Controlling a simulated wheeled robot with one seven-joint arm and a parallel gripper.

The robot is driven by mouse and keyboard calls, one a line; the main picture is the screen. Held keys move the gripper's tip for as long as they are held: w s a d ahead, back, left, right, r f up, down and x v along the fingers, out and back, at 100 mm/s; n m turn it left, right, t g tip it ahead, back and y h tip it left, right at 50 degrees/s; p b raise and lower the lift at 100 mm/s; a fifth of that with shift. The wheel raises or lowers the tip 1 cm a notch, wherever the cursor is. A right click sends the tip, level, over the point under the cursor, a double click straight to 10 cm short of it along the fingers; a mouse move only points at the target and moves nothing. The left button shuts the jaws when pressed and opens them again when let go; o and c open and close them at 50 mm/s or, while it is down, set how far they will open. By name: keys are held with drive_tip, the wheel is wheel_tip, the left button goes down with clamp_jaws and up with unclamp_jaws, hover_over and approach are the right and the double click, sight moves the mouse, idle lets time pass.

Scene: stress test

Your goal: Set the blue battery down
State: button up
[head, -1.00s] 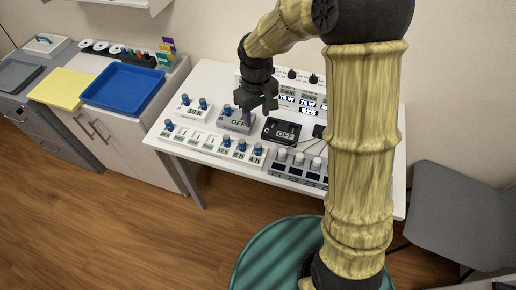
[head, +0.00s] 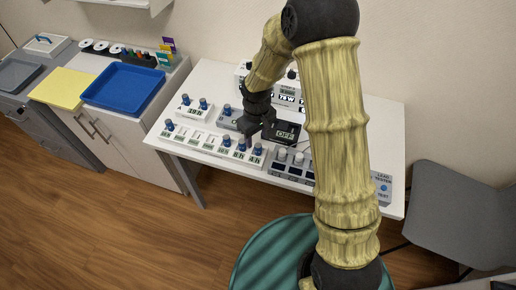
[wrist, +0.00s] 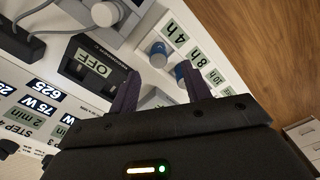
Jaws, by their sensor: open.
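I cannot pick out a blue battery for certain in either view; small blue-capped knobs look similar in colour. My gripper (head: 262,128) is over the white table, close beside the black device with the OFF display (head: 287,131). In the wrist view my gripper (wrist: 160,82) shows two dark purple fingers spread apart, with nothing held between them. Beyond the fingers lie the black OFF device (wrist: 92,65) and the panel of hour labels (wrist: 205,62), with a blue-sided knob (wrist: 157,54) in the gap.
The white table (head: 212,84) carries knob panels, cables and a back control unit (head: 289,92). A blue tray (head: 122,88) and yellow sheet (head: 62,88) lie on the left cabinet. A green round stool (head: 262,258) stands in front; a grey chair (head: 455,200) is at right.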

sight(258, 145)
drive_tip(key=shift+s+d+f+p, duration=0.1)
drive_tip(key=shift+f+p, duration=0.15)
drive_tip(key=shift+f, duration=1.05)
drive_tip(key=shift+d+f+p, duration=0.1)
drive_tip(key=shift+f+p, duration=0.15)
drive_tip(key=shift+f, duration=1)
clamp_jaws()
